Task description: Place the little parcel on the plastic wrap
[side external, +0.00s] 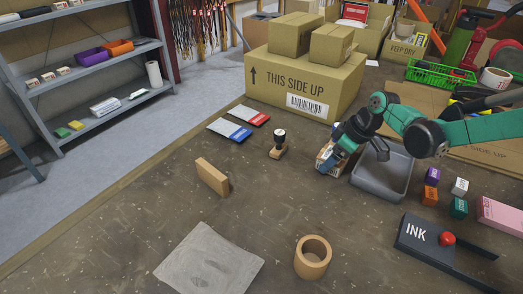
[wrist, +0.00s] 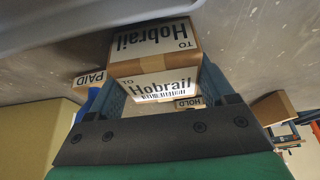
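The little parcel (wrist: 150,65) is a small brown box with white "Hobrail" labels, one with a barcode. In the wrist view it fills the space between the fingers of my gripper (wrist: 160,88), which looks shut on it. In the side view the parcel (side external: 324,157) is partly hidden by my gripper (side external: 332,160), just left of the grey tray. Whether it touches the table is hard to tell. The plastic wrap (side external: 210,262) is a flat greyish sheet at the front of the table, with nothing on it.
The grey tray (side external: 366,187) is beside my gripper. Small coloured cubes (side external: 430,196) and an ink pad (side external: 430,240) are right. Large boxes (side external: 305,84) stand behind.

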